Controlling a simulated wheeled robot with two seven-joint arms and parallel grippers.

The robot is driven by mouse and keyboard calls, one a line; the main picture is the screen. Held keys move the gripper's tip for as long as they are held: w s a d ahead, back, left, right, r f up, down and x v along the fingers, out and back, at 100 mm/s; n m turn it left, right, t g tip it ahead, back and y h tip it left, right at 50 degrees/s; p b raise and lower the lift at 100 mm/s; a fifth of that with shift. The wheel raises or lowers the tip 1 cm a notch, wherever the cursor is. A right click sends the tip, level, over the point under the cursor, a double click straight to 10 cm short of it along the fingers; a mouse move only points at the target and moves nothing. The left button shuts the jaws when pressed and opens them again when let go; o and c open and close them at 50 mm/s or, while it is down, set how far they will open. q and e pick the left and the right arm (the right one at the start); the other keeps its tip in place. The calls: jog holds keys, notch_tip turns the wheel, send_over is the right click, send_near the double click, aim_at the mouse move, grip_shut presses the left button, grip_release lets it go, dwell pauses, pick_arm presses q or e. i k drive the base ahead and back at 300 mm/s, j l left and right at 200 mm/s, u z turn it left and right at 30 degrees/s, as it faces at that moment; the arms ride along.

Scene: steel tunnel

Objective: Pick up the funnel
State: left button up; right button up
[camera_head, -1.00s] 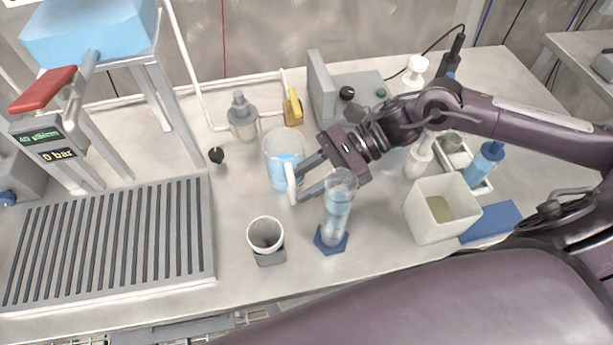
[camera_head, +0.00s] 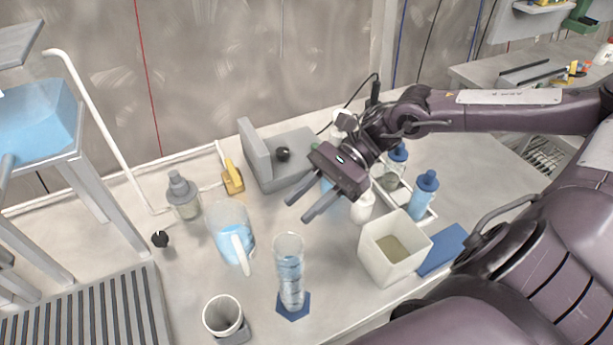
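No funnel can be made out for certain. A white round-mouthed vessel (camera_head: 223,315) sits on a small grey block at the front left of the bench, and I cannot tell whether it is the funnel. My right gripper (camera_head: 298,210) is open and empty, above the bench, with its two fingers apart and pointing down-left. It is up and to the right of a clear jug (camera_head: 229,228) of blue liquid and above a tall measuring cylinder (camera_head: 290,270). My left gripper is not in view.
A white square container (camera_head: 365,255) stands right of the cylinder, beside a blue pad (camera_head: 442,249). Blue-capped bottles (camera_head: 425,195) stand in a tray behind it. A grey device (camera_head: 270,160) and a yellow valve handle (camera_head: 232,178) are at the back. A slatted rack (camera_head: 90,315) is at left.

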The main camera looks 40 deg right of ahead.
aim_at(221, 312)
jog(key=k, duration=1.5)
